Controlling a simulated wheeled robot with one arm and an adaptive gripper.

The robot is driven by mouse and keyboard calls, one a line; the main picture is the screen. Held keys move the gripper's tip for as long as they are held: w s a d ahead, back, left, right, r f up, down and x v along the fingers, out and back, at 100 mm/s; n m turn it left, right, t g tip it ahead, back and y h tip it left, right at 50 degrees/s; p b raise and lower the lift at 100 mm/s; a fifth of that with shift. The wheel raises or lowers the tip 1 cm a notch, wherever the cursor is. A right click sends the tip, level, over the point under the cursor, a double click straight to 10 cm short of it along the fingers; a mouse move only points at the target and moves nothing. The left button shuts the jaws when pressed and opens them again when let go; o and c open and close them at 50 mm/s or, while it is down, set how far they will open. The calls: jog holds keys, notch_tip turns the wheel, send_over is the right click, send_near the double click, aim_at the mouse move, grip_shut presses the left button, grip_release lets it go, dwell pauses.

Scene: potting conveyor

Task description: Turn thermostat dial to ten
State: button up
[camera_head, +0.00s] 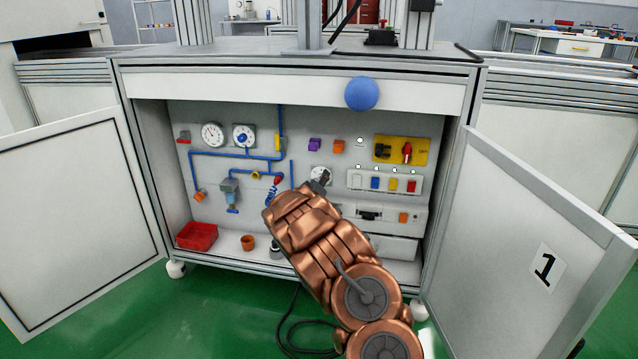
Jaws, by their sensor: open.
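A round white dial (315,172) sits on the cabinet's back panel near its middle. It is partly hidden behind the dark tip of my gripper (322,179), and I cannot read its setting. My gripper is open at the end of my copper-coloured arm, which comes up from the lower right. It overlaps the dial's lower right side in this view; I cannot tell whether it touches. Most of the gripper is hidden by my arm. Two other round faces are at the upper left: a gauge (212,134) and a dial with a blue centre (244,136).
Blue pipes (220,154) run close left of the middle dial. A switch row (385,183) and a yellow plate with a red switch (407,151) are to the right. Open doors (80,210) (520,230) flank the cabinet.

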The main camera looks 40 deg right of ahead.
grip_shut()
dwell(0.4)
jog(key=shift+r+m+p, duration=0.1)
jog(key=shift+m+p, duration=0.2)
jog(key=shift+p, duration=0.65)
jog(key=m+p, duration=0.1)
jog(key=p, duration=0.2)
jog(key=shift+m, duration=0.3)
jog(key=m+p, duration=0.3)
jog(key=p, duration=0.1)
jog(key=shift+s+r+m, duration=0.1)
jog(key=shift+m, duration=0.2)
jog(key=m+p, duration=0.2)
jog(key=m, duration=0.1)
jog(key=shift+f, duration=0.2)
jog(key=shift+d+m+p, duration=0.1)
jog(key=shift+m+p, duration=0.7)
jog(key=shift+m, duration=0.7)
jog(key=shift+s+d, duration=0.1)
